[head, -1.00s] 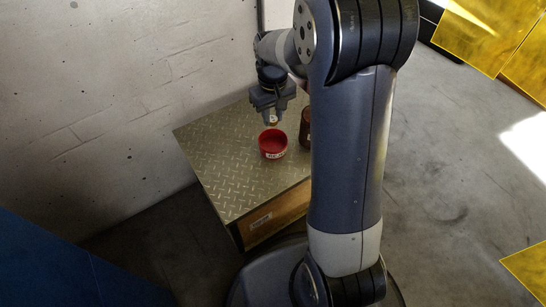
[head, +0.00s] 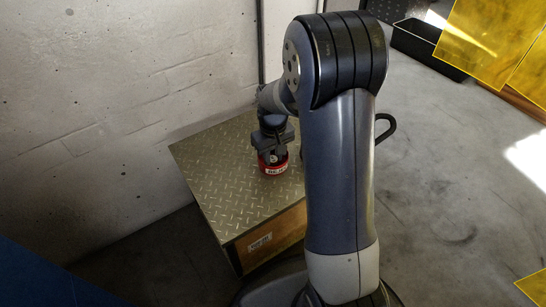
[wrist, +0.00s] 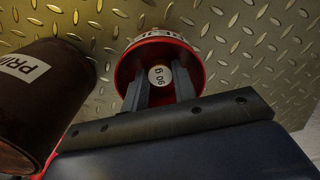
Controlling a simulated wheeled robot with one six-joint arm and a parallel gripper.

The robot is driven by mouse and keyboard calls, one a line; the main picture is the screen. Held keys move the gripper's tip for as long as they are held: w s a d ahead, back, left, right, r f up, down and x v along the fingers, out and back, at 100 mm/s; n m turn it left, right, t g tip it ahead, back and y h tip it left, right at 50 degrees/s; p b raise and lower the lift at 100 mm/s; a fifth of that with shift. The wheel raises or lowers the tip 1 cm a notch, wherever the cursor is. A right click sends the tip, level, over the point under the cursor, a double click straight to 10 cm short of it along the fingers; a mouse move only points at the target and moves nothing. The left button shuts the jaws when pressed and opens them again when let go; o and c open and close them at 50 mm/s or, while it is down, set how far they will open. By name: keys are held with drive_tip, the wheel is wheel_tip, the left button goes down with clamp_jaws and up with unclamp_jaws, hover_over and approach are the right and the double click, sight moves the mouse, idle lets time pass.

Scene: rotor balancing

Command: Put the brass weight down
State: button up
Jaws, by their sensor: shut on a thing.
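The brass weight (wrist: 160,76) shows in the wrist view as a small round piece with a pale label, between my two fingers. My gripper (head: 271,156) is shut on it. The fingers reach down into a round red cup (head: 275,170), with the weight inside its rim; I cannot tell whether the weight touches the cup's bottom. The cup (wrist: 124,66) stands on the metal tread-plate top of a cabinet and has a white label. In the head view my gripper hides the weight and much of the cup's opening.
A dark brown can (wrist: 38,95) with a white label stands close to the left of the cup in the wrist view. The cabinet top (head: 215,165) is clear to the left of the cup in the head view. A pale wall (head: 120,80) stands behind.

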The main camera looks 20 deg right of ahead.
drive_tip(key=shift+f, duration=0.1)
drive_tip(key=o, duration=0.7)
wheel_tip(320, 180, up, 12)
drive_tip(key=p, duration=0.4)
drive_tip(key=shift+r, duration=0.2)
drive_tip(key=shift+f, duration=0.1)
drive_tip(key=b, duration=0.2)
hover_over(273, 159)
drive_tip(key=shift+f, duration=3.6)
drive_tip(key=shift+f, duration=0.1)
